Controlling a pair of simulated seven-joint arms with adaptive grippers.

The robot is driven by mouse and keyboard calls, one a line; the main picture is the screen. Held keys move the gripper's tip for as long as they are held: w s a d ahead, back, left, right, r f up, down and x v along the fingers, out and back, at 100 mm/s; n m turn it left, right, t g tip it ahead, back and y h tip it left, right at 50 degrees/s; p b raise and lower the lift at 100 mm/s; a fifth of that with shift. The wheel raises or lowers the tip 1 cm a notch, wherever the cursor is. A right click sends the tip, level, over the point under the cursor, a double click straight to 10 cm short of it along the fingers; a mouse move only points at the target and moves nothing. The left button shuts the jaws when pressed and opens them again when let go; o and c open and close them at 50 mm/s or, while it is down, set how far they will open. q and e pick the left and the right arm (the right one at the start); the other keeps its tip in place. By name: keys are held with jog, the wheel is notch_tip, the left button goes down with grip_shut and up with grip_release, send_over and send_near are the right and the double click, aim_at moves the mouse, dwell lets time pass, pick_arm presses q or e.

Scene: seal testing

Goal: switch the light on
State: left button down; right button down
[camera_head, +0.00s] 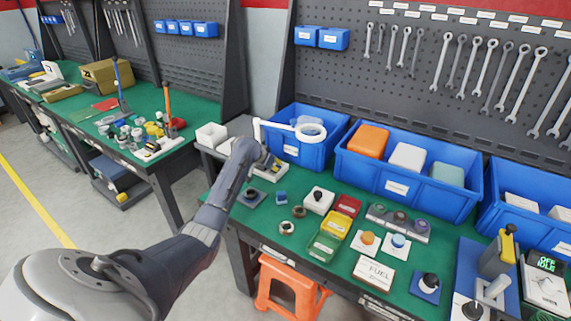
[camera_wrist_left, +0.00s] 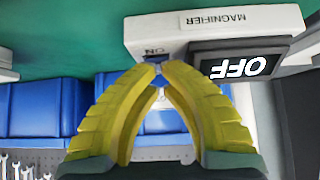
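The magnifier lamp stands at the back left of the green bench, with its white ring (camera_head: 311,132) and white arm in front of a blue bin. In the left wrist view its white base box (camera_wrist_left: 215,28) carries the label "MAGNIFIER", an "ON" marking and a dark display (camera_wrist_left: 240,67) reading "OFF". My left gripper (camera_head: 268,162) is at this base. In the wrist view its yellow fingers (camera_wrist_left: 158,70) converge with their tips together, right by the "ON" marking. A small bluish part shows at the tips; the switch is mostly hidden, and contact is unclear. My right gripper is not in view.
Blue bins (camera_head: 408,187) line the back of the bench below a pegboard with wrenches. Small parts, coloured boxes (camera_head: 336,223) and a "FUEL" card (camera_head: 374,272) lie in front of the lamp. A device reading "OFF IDLE" (camera_head: 545,285) stands at the far right.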

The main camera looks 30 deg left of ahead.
pick_arm(q)
jog(key=shift+s+a+f, duration=0.1)
jog(key=shift+s, duration=0.05)
jog(key=shift+d, duration=0.2)
jog(key=shift+w+a+r, duration=0.1)
jog(key=shift+w+r, duration=0.1)
jog(key=shift+w, duration=0.55)
jog(key=shift+r, duration=0.2)
notch_tip(320, 180, up, 3)
jog(key=shift+s+r, duration=0.15)
jog(key=shift+r, duration=0.05)
jog(key=s+f+v, duration=0.1)
jog(key=v, duration=0.9)
jog(key=shift+s, duration=0.1)
